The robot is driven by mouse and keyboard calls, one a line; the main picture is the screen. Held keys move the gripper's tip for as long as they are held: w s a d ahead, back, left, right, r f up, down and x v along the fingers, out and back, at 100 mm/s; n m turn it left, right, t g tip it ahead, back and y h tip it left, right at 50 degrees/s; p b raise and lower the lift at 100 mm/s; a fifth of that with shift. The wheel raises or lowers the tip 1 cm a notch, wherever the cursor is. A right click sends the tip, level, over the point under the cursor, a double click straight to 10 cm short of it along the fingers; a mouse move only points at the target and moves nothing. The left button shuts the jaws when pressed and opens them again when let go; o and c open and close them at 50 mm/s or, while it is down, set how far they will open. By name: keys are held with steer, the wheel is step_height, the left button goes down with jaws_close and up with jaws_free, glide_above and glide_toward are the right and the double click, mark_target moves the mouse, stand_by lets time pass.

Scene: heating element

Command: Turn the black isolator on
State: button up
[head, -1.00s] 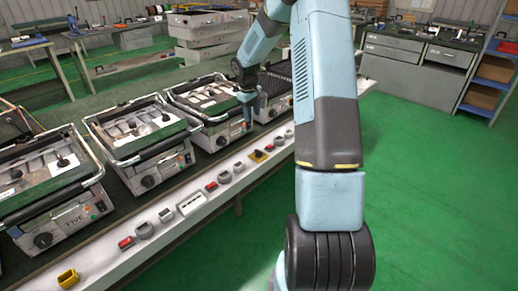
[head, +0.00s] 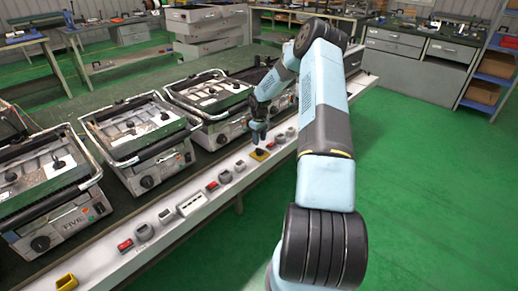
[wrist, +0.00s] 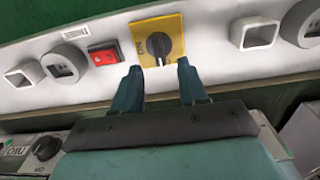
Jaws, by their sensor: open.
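The black isolator (wrist: 158,45) is a round black knob on a yellow square plate (wrist: 172,25) set in the white rail. It shows at the top middle of the wrist view. My gripper (wrist: 158,75) is open, with its two teal fingers apart, one on each side below the knob in that view. I cannot tell whether a finger touches it. In the head view my gripper (head: 258,146) is just above the yellow plate (head: 260,155) on the rail, and hides part of the isolator.
The white rail (head: 178,225) carries sockets and red switches; a red switch (wrist: 104,55) is left of the isolator in the wrist view. Several contact grills (head: 140,140) stand on the bench behind the rail. Green floor (head: 420,210) lies open at the right.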

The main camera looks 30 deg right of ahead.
mark_target(260, 149)
steer(key=shift+d+f, duration=0.1)
steer(key=shift+f, duration=2.95)
jaws_close()
